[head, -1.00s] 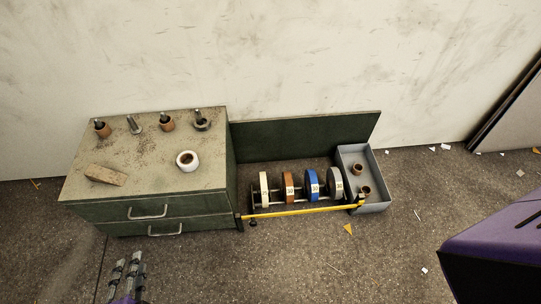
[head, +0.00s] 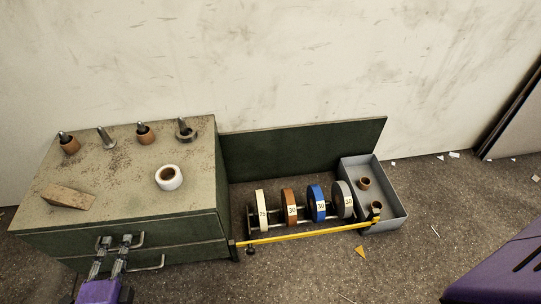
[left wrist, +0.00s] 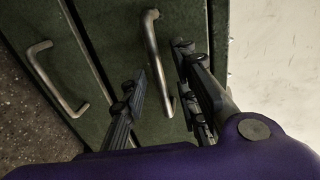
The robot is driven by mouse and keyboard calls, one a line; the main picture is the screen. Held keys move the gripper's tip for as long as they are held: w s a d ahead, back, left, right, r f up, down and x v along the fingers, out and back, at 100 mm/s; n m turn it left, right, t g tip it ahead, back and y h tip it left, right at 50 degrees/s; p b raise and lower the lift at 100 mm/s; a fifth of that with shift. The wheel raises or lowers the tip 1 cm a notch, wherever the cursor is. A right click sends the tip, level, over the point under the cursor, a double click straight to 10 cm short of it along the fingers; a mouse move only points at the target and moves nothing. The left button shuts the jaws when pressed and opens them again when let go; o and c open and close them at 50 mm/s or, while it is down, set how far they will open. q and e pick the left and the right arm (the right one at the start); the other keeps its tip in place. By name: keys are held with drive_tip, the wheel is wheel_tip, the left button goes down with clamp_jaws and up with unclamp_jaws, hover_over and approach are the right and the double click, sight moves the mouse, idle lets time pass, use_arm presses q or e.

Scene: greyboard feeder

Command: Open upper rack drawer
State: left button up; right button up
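The green rack cabinet has an upper drawer (head: 190,231) and a lower drawer (head: 197,254), both of which look closed. The upper drawer's bent metal handle (head: 141,239) is partly covered by my left gripper (head: 115,241) in the head view. In the left wrist view, my left gripper (left wrist: 157,68) is open, with one finger on each side of the upper handle (left wrist: 152,40). I cannot tell whether either finger touches it. The lower drawer's handle (left wrist: 50,75) lies to the left there. My right gripper is not in view.
On the rack top are a white roll (head: 169,178), a wooden wedge (head: 66,197) and several metal posts, some with brown rings. To the right are coloured discs (head: 318,202), a yellow bar (head: 290,235) and a grey bin (head: 388,213). Floor in front is mostly clear.

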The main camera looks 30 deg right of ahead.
use_arm(q)
drive_tip(key=shift+w+d+f, duration=0.1)
drive_tip(key=shift+w+d, duration=0.05)
drive_tip(key=shift+w, duration=0.2)
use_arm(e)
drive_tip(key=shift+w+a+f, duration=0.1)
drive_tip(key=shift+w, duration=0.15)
use_arm(q)
clamp_jaws()
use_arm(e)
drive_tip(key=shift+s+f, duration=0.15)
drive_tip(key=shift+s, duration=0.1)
use_arm(q)
drive_tip(key=f+p+v, duration=0.2)
drive_tip(key=v, duration=1)
drive_tip(key=s+f+p+v, duration=0.1)
drive_tip(key=f+p+v, duration=0.1)
drive_tip(key=v, duration=1.1)
drive_tip(key=shift+s+a+f+p, duration=0.2)
drive_tip(key=shift+a+f+p, duration=0.1)
drive_tip(key=shift+f, duration=0.15)
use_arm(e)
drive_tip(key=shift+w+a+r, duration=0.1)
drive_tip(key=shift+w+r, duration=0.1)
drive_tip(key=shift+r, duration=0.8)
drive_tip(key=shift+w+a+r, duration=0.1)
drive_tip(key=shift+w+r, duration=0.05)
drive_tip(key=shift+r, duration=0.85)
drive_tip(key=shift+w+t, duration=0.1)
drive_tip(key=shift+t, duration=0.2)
